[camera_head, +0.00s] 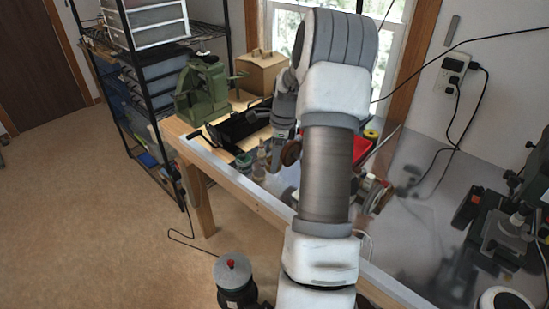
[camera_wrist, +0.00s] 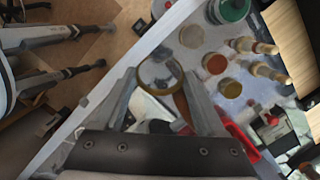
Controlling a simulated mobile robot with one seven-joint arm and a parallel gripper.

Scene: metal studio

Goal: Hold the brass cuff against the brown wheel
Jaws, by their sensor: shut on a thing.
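My gripper (camera_wrist: 160,76) is shut on the brass cuff (camera_wrist: 173,86), a round ring with a yellowish rim held between the fingertips in the wrist view. In the head view my wrist hangs over the bench beside a brown wheel (camera_head: 291,152); the cuff is not clear there. A second wheel (camera_head: 379,196) shows to the right of my arm, which hides the machine's middle between them.
The wooden bench has a pale front edge (camera_head: 240,177). A green-lidded jar (camera_wrist: 232,8) and several small bottles stand near the gripper. A red object (camera_head: 361,150) lies behind my arm. A green machine (camera_head: 202,90) and black tray are at left; a dark machine (camera_head: 500,225) is at right.

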